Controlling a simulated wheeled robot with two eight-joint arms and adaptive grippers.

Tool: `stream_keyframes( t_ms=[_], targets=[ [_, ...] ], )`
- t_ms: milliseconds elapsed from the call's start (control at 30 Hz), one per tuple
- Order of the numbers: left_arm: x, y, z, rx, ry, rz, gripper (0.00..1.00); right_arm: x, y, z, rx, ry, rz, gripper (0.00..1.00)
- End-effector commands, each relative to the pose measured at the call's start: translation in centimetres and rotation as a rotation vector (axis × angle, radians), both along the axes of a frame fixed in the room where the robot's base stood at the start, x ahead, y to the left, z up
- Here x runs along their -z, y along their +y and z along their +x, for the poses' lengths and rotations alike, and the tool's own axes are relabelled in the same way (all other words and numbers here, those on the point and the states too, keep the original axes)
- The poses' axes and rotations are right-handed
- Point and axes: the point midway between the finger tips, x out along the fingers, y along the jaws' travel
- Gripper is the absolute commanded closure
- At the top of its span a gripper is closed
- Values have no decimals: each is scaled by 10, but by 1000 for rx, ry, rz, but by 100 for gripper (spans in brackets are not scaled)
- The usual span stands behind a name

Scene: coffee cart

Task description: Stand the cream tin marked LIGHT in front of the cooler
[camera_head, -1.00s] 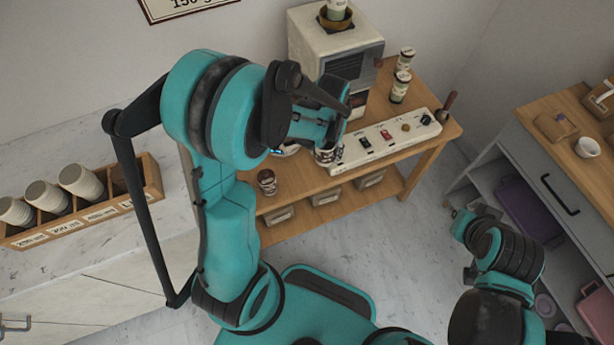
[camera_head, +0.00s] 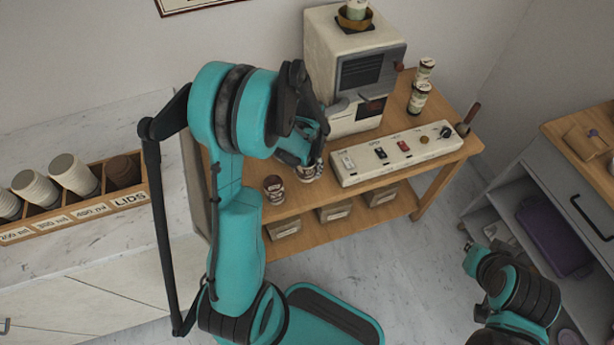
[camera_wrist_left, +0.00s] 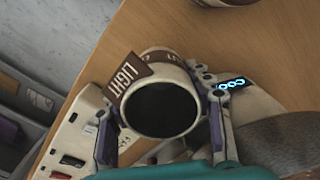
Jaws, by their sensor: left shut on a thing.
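The cream tin marked LIGHT (camera_wrist_left: 160,98) is between the fingers of my left gripper (camera_wrist_left: 163,125) in the left wrist view. Its brown LIGHT tag faces up-left, and its round top looks dark. In the head view my left gripper (camera_head: 311,165) is shut on this tin (camera_head: 307,174), low at the wooden cart's front left; whether it touches the top I cannot tell. The cooler seems to be the cream box with a dark front panel (camera_head: 345,42), behind and right of the gripper. My right gripper (camera_head: 468,246) is low at the right, its fingers unclear.
A brown-and-cream tin (camera_head: 273,188) stands left of the held tin on the wooden cart (camera_head: 440,160). A cream switch strip (camera_head: 395,152) lies to the right. Two tins (camera_head: 420,88) are behind it. A cup rack (camera_head: 80,212) is at the far left.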

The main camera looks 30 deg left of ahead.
Motion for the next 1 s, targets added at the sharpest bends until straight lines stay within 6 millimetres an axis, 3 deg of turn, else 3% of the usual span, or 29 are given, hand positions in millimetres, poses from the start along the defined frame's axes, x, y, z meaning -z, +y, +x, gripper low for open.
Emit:
stream_keyframes(
  t_ms=[233, 633, 667, 700, 1000],
  targets=[
    [37, -1, 0, 0, 0, 0, 89, 20, 0, 0, 0, 0, 0, 100],
    [42, -1, 0, 0, 0, 0, 89, 24, 0, 0, 0, 0, 0, 100],
    [41, -1, 0, 0, 0, 0, 41, 22, 0, 0, 0, 0, 0, 100],
    [40, -1, 0, 0, 0, 0, 31, 22, 0, 0, 0, 0, 0, 100],
    [40, -1, 0, 0, 0, 0, 28, 21, 0, 0, 0, 0, 0, 100]
  ],
)
